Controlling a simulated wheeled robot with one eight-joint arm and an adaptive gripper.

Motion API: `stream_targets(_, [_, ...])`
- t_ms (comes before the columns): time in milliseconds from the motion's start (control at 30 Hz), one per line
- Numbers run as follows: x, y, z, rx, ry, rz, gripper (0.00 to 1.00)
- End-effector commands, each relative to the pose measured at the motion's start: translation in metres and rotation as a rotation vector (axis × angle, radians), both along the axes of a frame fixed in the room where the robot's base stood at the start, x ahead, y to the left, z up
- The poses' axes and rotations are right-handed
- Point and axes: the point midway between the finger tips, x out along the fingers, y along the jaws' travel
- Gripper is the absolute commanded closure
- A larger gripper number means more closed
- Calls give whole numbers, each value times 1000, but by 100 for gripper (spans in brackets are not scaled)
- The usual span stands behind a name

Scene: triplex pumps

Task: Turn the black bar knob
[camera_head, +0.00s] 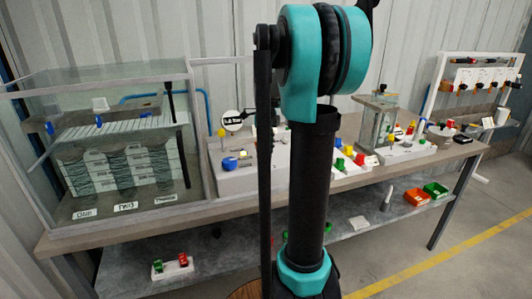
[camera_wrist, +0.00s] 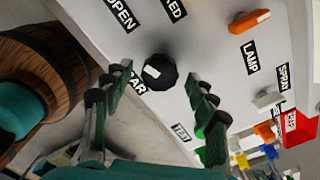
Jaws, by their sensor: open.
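The black bar knob (camera_wrist: 161,73) shows in the wrist view as a round black knob with a white mark. It sits on a white panel (camera_wrist: 205,50) beside a label ending in "AR". My gripper (camera_wrist: 159,80) is open, with one green finger on each side of the knob in the picture. A gap shows between each finger and the knob; how far the tips are from the panel I cannot tell. In the head view my arm stands in front of the bench's middle, and I cannot make out the gripper or the knob there.
An orange switch (camera_wrist: 249,21) and a pale knob (camera_wrist: 267,97) share the panel. A wooden barrel (camera_wrist: 35,75) stands at the left of the wrist view. The head view shows a long bench (camera_head: 225,208) with a glass tank (camera_head: 100,75) and several coloured controls.

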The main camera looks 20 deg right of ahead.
Motion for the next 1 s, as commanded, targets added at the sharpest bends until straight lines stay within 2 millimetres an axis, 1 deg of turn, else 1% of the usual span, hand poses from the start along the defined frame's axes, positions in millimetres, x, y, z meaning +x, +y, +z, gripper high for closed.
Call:
stream_targets(167, [0,0,20,0,0,0,42])
stream_targets(400, [0,0,69,0,0,0,42])
stream_targets(600, [0,0,102,0,0,0,42])
stream_targets(700, [0,0,112,0,0,0,42])
stream_targets(800, [0,0,117,0,0,0,42])
stream_targets(1000, [0,0,118,0,0,0,42])
